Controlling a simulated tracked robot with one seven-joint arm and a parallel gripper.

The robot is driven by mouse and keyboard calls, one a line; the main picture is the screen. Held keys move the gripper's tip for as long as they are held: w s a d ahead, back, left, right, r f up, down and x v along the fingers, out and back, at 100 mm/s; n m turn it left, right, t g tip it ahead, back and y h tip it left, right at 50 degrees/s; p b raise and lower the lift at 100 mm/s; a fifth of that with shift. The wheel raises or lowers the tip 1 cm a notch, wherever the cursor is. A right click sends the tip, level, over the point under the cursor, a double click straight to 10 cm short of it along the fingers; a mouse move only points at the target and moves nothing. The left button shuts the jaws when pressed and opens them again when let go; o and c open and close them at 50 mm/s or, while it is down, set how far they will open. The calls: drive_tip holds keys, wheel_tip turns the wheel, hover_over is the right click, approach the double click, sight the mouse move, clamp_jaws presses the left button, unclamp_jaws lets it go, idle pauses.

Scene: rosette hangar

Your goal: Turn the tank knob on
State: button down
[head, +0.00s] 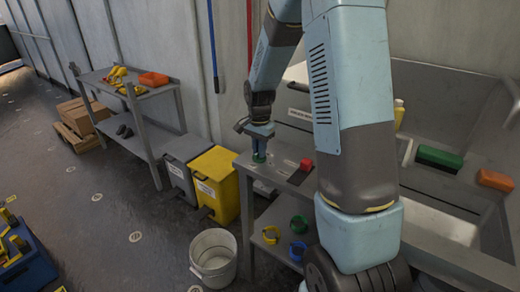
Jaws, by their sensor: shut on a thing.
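My gripper (260,147) points down over the left end of the grey metal bench (285,183) beside the wash tank. It is shut on a small green knob (259,158) at the bench top; the fingers partly cover it. A red knob (306,164) stands on a dark strip of the same bench, to the right of the gripper and apart from it. The grey tank (452,195) lies to the right, partly hidden behind my arm. I cannot tell which way the green knob is turned.
A green brush (439,157) and an orange block (495,180) rest at the tank. Yellow, green and blue rings lie on the lower shelf. A yellow bin (215,184), a grey bin (184,162) and a white bucket (213,256) stand left of the bench. Open floor lies further left.

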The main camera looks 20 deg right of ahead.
drive_tip(key=shift+w, duration=0.1)
drive_tip(key=shift+n, duration=0.4)
drive_tip(key=n, duration=0.2)
drive_tip(key=shift+a+n, duration=0.1)
drive_tip(key=shift+n, duration=0.3)
drive_tip(key=n, duration=0.5)
drive_tip(key=shift+r, duration=0.1)
drive_tip(key=n, duration=0.9)
drive_tip(key=shift+w, duration=0.1)
drive_tip(key=shift+n, duration=0.3)
drive_tip(key=c, duration=1.1)
unclamp_jaws()
